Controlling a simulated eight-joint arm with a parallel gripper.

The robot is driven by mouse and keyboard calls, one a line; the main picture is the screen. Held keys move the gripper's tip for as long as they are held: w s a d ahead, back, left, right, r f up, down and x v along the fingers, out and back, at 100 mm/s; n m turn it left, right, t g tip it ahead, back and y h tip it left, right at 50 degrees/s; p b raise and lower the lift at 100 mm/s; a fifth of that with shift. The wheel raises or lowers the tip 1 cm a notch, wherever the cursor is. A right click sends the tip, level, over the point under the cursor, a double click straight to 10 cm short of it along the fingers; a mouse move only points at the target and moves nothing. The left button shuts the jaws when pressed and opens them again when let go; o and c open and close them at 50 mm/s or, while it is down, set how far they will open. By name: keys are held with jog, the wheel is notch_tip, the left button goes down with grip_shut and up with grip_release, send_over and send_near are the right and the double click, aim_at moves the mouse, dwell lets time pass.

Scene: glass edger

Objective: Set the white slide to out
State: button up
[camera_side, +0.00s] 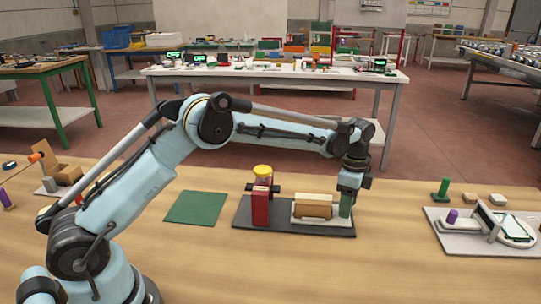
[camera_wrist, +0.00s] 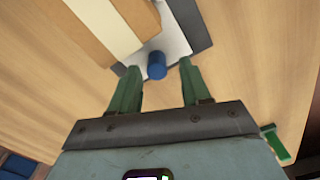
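The white slide (camera_side: 312,222) is a pale plate on the right part of a dark base (camera_side: 270,227). A brown block with a cream top (camera_side: 314,209) lies on it. In the wrist view the white slide (camera_wrist: 172,42) shows beside the cream-and-brown block (camera_wrist: 105,25), with a short blue knob (camera_wrist: 157,66) at its near edge. My gripper (camera_side: 345,205) is at the slide's right end and hides the knob in the side view. In the wrist view my gripper (camera_wrist: 159,70) is open, its green fingers either side of the knob, with visible gaps.
A red block with a yellow knob (camera_side: 262,170) stands on the base's left part. A green mat (camera_side: 196,208) lies to the left. At right are a grey fixture with a purple knob (camera_side: 452,216) and a green post (camera_side: 441,189).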

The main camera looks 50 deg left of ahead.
notch_tip(320, 180, up, 12)
dwell(0.7)
jog(key=s+a+r+n+t, duration=0.2)
jog(key=s+r+n, duration=0.15)
jog(key=s, duration=0.25)
jog(key=s+a+r+n+t, duration=0.2)
jog(key=s+r+n, duration=0.15)
jog(key=s, duration=0.35)
jog(key=s+a+f+n+t, duration=0.2)
jog(key=s+f+n, duration=0.4)
jog(key=s, duration=0.6)
notch_tip(320, 180, down, 2)
jog(key=shift+f+t, duration=0.1)
jog(key=shift+t, duration=0.5)
